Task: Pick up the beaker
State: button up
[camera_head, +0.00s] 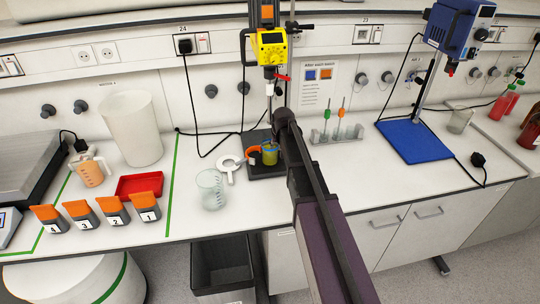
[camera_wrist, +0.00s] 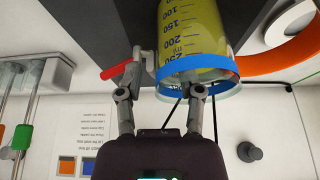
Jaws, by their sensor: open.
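A beaker (camera_wrist: 190,35) with yellow liquid, a printed scale and a blue band stands on the dark base of the yellow stirrer; it also shows in the head view (camera_head: 270,154). The wrist view shows it upside down. My gripper (camera_wrist: 168,74) is open at the beaker's banded upper part, with one finger beside it and the other in front of the band. Whether the fingers touch it I cannot tell. In the head view my arm hides most of my gripper. A second, clear, empty beaker (camera_head: 210,189) stands on the bench to the left.
The yellow stirrer (camera_head: 271,48) hangs above the beaker. An orange ring (camera_wrist: 292,50) and a white ring-shaped piece (camera_head: 229,167) are close on its left in the head view.

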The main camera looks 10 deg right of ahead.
dwell(0.4)
grip_shut()
jog(key=shift+s+r+p, duration=0.25)
jog(key=shift+r+p, duration=0.05)
dwell(0.5)
jog(key=shift+s+r+p, duration=0.5)
jog(key=s+r+p, duration=0.6)
jog(key=s, duration=0.6)
jog(key=shift+s+r, duration=0.2)
dwell(0.4)
jog(key=c, duration=0.6)
grip_release()
grip_shut()
